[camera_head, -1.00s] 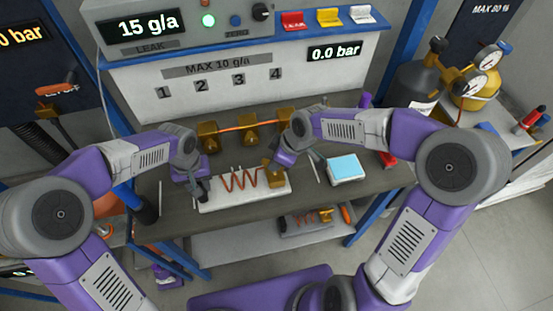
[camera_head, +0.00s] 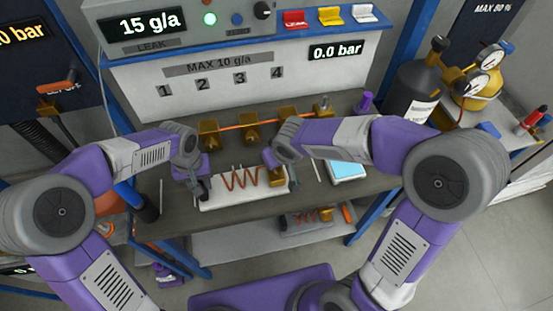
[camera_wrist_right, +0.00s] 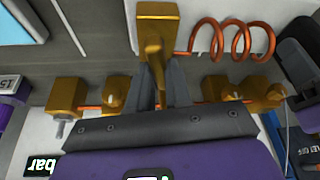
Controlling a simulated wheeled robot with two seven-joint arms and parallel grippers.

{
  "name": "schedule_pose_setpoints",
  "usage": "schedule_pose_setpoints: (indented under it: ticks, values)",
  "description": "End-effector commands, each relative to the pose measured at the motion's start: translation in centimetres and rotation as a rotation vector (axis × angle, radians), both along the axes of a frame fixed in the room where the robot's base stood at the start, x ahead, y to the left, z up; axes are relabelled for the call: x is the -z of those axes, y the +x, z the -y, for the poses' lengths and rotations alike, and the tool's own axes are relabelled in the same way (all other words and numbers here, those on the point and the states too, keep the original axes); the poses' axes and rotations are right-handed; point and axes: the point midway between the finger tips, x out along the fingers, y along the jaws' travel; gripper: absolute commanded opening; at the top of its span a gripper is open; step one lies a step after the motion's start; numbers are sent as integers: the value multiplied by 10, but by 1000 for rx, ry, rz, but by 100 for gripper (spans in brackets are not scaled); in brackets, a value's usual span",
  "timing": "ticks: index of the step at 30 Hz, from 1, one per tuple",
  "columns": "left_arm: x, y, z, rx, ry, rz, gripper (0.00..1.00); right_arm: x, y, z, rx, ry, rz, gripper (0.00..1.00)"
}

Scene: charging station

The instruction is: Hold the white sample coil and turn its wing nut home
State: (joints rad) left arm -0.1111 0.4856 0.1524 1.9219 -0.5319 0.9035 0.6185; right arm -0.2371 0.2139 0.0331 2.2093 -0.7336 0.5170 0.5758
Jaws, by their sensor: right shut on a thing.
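The white sample coil is a white base (camera_head: 243,200) carrying a copper spiral (camera_head: 240,178) and a brass block (camera_head: 277,179) at its right end. It sits on the bench near the front edge. In the right wrist view the copper spiral (camera_wrist_right: 236,38) runs from the brass block (camera_wrist_right: 157,14). My right gripper (camera_wrist_right: 161,84) is shut on the brass wing nut (camera_wrist_right: 153,50) beside that block; the fingers partly hide it. In the head view my left gripper (camera_head: 200,188) is at the base's left end, its fingertips too small to read.
A row of brass blocks (camera_head: 251,135) joined by a copper tube stands behind the coil. A box with a light blue top (camera_head: 346,170) lies to the right, partly under my right arm. Another coil (camera_head: 306,220) with an orange-handled tool (camera_head: 346,214) lies on the lower shelf.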

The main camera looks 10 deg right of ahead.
Motion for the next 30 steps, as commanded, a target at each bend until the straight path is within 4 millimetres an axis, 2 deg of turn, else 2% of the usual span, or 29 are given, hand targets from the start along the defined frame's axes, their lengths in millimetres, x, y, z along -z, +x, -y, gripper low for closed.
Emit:
schedule_pose_setpoints:
  ticks: [17,18,22,23,30]
  values:
    - [0,0,0,-1,-1,1,0,0,0,0,38,0,0,0]
    - [0,0,0,-1,-1,1,0,0,0,0,37,1,0,22]
    - [0,0,0,-1,-1,1,0,0,0,0,36,1,0,42]
    - [0,0,0,-1,-1,1,0,0,0,0,36,1,0,45]
    - [0,0,0,-1,-1,1,0,0,0,0,36,1,1,45]
